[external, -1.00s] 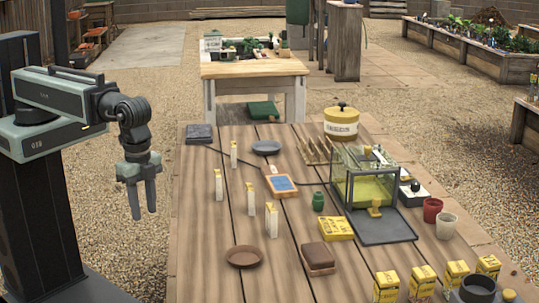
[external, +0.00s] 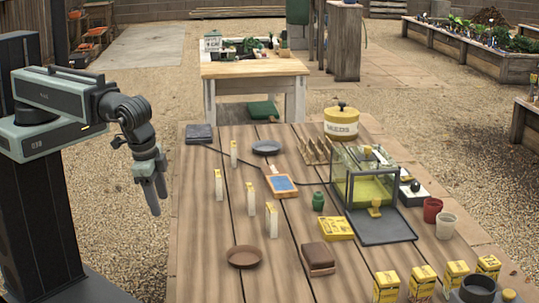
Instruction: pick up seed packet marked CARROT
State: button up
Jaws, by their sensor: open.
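Several slim, pale upright packets with yellowish edges stand on the left half of the wooden table: one at the back (external: 233,153), one at the left (external: 218,185), one in the middle (external: 250,198) and one nearer the front (external: 271,220). Several yellow boxes or packets (external: 386,287) stand at the front right. The print is too small to tell which is marked CARROT. My gripper (external: 157,204) is open and empty, pointing down just off the table's left edge, left of the slim packets and apart from them.
A glass case (external: 366,180) stands at right. The table's left strip is clear.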

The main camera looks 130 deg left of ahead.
jog(key=s+a+r+n+g+y+b, duration=0.15)
jog(key=a+n+y+b, duration=0.45)
jog(key=a+n, duration=0.9)
jog(key=g+y+b, duration=0.3)
jog(key=y+b, duration=0.1)
jog(key=b, duration=0.2)
send_near(233, 145)
jog(key=a, duration=0.1)
jog(key=shift+n, duration=0.3)
jog(key=b+x, duration=0.1)
jog(key=x, duration=0.3)
jog(key=b+x, duration=0.2)
jog(key=x, duration=0.2)
jog(key=shift+s+f, duration=0.3)
jog(key=shift+r, duration=0.1)
grip_shut()
